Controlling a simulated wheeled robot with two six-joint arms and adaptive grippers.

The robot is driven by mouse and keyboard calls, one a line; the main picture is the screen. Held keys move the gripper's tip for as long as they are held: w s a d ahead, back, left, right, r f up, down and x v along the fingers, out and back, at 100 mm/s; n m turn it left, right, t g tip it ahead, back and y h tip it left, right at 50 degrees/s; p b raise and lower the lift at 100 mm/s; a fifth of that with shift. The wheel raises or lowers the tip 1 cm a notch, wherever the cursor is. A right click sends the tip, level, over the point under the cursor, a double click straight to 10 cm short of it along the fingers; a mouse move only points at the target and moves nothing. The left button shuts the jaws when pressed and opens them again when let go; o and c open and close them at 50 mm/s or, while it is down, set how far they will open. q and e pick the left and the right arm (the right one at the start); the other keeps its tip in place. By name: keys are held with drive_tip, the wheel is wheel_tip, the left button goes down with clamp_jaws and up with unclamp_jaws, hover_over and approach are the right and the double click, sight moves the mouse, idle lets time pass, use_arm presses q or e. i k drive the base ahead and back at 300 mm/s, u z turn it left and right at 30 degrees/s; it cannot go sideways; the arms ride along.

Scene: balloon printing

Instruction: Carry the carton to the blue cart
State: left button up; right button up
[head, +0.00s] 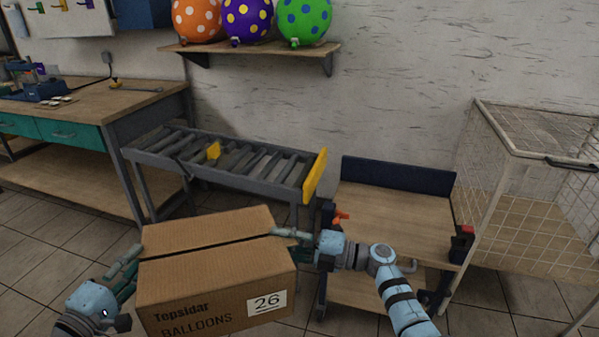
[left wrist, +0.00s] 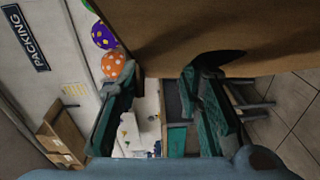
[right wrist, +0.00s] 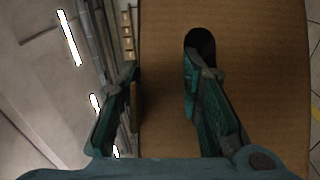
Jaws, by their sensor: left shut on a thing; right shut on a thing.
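A brown cardboard carton (head: 215,275), printed "Tepsidar BALLOONS" with a white "26" label, is held between my two grippers in the head view. My left gripper (head: 128,272) is shut on its left side wall. My right gripper (head: 298,240) is shut on its right side wall. In the left wrist view the carton wall (left wrist: 210,30) has a dark handle hole with a finger at it. The right wrist view shows the same on the other wall (right wrist: 255,90). The blue cart (head: 390,215), with a dark blue back panel and bare wooden top, stands right of the carton.
A roller conveyor (head: 225,160) with a yellow end stop (head: 315,175) stands behind the carton. A white wire cage (head: 530,190) is right of the cart. A workbench (head: 90,105) stands at the left. Balloons sit on a wall shelf (head: 255,47). The cart's top is clear.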

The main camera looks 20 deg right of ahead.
sight(391, 213)
drive_tip(key=z, duration=1.3)
drive_tip(key=i, duration=1.65)
